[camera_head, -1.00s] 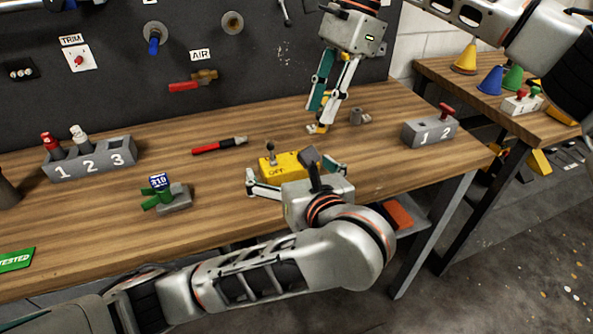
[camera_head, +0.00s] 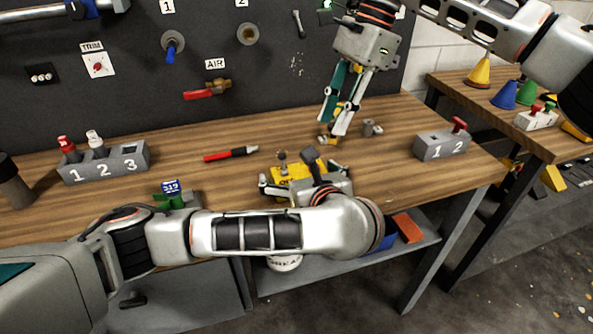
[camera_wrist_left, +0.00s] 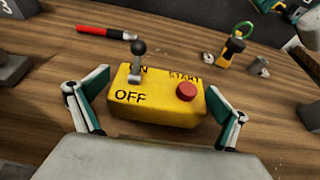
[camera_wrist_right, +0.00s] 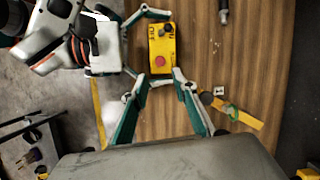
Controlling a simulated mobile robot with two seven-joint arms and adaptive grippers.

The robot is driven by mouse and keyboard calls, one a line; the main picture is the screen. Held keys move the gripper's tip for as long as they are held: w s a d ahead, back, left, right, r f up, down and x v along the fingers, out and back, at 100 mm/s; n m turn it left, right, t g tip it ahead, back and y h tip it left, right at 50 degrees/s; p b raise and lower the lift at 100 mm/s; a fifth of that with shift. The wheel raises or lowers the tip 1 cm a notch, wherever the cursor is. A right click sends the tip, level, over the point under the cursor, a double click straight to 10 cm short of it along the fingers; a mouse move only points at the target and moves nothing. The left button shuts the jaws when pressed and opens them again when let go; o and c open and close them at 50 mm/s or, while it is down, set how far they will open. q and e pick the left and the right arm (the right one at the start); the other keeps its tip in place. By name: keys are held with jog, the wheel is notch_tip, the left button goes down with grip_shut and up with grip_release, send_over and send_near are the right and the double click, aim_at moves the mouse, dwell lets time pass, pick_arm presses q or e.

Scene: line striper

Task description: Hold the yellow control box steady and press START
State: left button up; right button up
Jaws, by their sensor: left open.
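The yellow control box (camera_wrist_left: 158,108) sits on the wooden table, with a black-knobbed lever (camera_wrist_left: 138,60) by its ON and OFF marks and a red START button (camera_wrist_left: 187,91). The box (camera_head: 292,171) is partly hidden by my left wrist in the head view. My left gripper (camera_wrist_left: 157,100) is open, with one finger on each side of the box; I cannot tell whether they touch it. My right gripper (camera_head: 333,134) is open and empty, pointing down beyond the box. In the right wrist view, the box (camera_wrist_right: 162,47) shows ahead of my right gripper (camera_wrist_right: 166,76).
A red-and-black tool (camera_head: 231,153) and a yellow tag with a green ring (camera_wrist_right: 235,112) lie near the box. Grey numbered blocks stand at left (camera_head: 105,163) and right (camera_head: 441,145). A green clamp-like piece (camera_head: 172,197) is behind my left arm. A dark tool board (camera_head: 130,90) rises behind.

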pick_arm(q)
jog(key=shift+x, duration=0.9)
jog(key=shift+c, duration=0.4)
jog(key=shift+s, duration=0.1)
jog(key=c, duration=1.5)
jog(key=shift+f, duration=0.1)
pick_arm(e)
grip_shut()
pick_arm(q)
jog(key=shift+f, duration=0.2)
jog(key=shift+a, duration=0.1)
pick_arm(e)
jog(key=shift+f, duration=0.1)
